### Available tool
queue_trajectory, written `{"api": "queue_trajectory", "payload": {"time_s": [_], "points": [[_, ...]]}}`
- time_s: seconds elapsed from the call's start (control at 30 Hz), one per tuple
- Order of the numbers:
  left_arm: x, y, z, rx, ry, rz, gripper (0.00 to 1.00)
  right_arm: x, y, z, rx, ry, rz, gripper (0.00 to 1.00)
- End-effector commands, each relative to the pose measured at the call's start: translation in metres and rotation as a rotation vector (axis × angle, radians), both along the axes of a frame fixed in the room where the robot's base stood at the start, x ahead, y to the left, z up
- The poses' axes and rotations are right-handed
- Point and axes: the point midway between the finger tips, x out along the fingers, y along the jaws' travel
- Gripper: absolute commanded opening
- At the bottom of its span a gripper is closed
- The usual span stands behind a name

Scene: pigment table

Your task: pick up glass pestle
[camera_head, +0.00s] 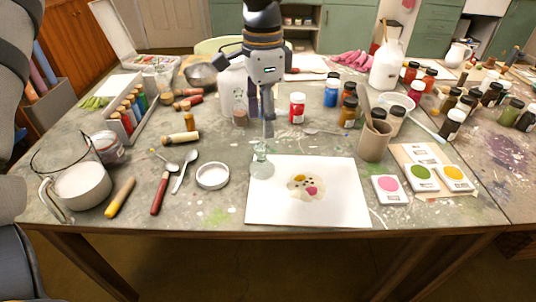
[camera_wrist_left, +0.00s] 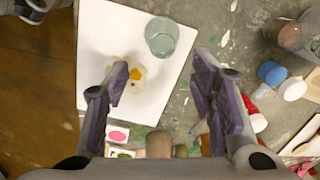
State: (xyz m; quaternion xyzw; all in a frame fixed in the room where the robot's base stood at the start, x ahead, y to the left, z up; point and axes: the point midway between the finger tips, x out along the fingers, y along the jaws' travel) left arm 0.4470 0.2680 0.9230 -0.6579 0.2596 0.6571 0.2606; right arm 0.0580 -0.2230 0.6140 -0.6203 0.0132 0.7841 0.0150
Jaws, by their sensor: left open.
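The glass pestle (camera_head: 262,165) is clear greenish glass and stands upright on its broad base at the left edge of a white sheet (camera_head: 343,210). In the left wrist view the pestle (camera_wrist_left: 161,37) is a round glass disc near the top, on the sheet's edge. My right gripper is not in view.
Yellow and pink pigment (camera_head: 306,186) lies on the sheet. A red jar (camera_head: 297,108) stands behind, and a brown cup (camera_head: 374,142) with tools stands to the right. The table's front edge is close.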

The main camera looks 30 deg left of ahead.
Motion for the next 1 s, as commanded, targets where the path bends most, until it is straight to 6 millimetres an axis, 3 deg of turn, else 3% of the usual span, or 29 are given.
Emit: {"api": "queue_trajectory", "payload": {"time_s": [0.03,0.4,0.7,0.9,0.93,1.0], "points": [[-0.001,0.000,-0.013,-0.002,0.008,0.000,0.51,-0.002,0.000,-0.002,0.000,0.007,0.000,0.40],[0.001,0.005,-0.073,-0.002,0.005,0.000,0.51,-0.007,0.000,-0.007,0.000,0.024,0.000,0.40],[0.001,0.005,-0.080,0.000,-0.001,0.001,0.51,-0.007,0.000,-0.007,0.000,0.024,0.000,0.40],[0.001,0.005,-0.080,0.000,-0.001,0.001,0.06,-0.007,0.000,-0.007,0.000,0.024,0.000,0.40],[0.001,0.005,-0.080,0.000,-0.001,0.001,0.00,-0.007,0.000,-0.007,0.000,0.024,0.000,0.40],[0.001,0.005,-0.080,0.000,-0.001,0.001,0.00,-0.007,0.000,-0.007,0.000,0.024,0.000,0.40]]}}
